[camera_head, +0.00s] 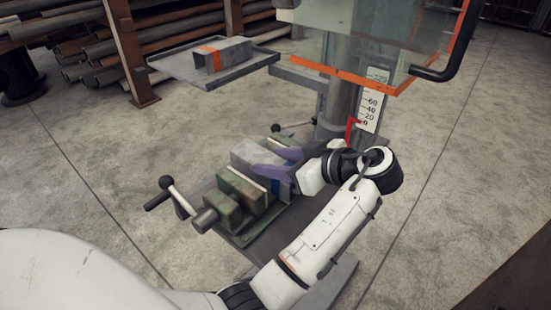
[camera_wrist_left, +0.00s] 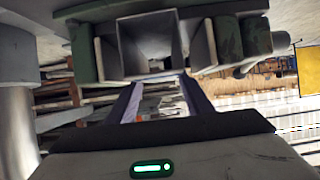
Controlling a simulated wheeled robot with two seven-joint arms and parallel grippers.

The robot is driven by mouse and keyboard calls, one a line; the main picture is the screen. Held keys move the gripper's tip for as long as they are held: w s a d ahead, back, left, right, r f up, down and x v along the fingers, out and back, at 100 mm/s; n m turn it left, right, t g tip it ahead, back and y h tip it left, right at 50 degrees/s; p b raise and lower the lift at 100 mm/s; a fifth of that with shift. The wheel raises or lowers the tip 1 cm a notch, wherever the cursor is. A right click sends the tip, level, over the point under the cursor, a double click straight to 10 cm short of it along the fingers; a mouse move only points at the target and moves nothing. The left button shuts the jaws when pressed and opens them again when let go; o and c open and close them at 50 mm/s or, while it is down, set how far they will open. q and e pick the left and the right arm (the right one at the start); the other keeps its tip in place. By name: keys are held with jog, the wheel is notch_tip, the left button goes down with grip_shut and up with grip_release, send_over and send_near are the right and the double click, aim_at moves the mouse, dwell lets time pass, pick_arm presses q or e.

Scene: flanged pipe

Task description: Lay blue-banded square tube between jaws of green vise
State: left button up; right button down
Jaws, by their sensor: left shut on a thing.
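The blue-banded square tube (camera_head: 249,154) is grey, with a bit of blue showing beside my fingers. It sits at the green vise (camera_head: 236,195), next to the pale jaw face. In the left wrist view the open square end of the tube (camera_wrist_left: 150,50) appears between the green jaws of the vise (camera_wrist_left: 228,40). Whether it rests on the vise bed I cannot tell. My left gripper (camera_head: 279,167) is shut on the tube, its purple fingers covering part of it. The fingers also show in the left wrist view (camera_wrist_left: 163,98). My right gripper is out of view.
An orange-banded tube (camera_head: 221,53) lies on a grey tray (camera_head: 180,68) behind the vise. The vise handle (camera_head: 175,195) sticks out left. A column (camera_head: 341,95) and a clear orange-edged guard (camera_head: 380,35) stand behind my wrist. Pipe racks stand at the back left.

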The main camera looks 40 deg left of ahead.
pick_arm(q)
jog(key=shift+r, duration=0.1)
jog(key=o, duration=1.4)
jog(key=shift+o, duration=0.7)
notch_tip(320, 180, up, 10)
jog(key=shift+p, duration=0.4)
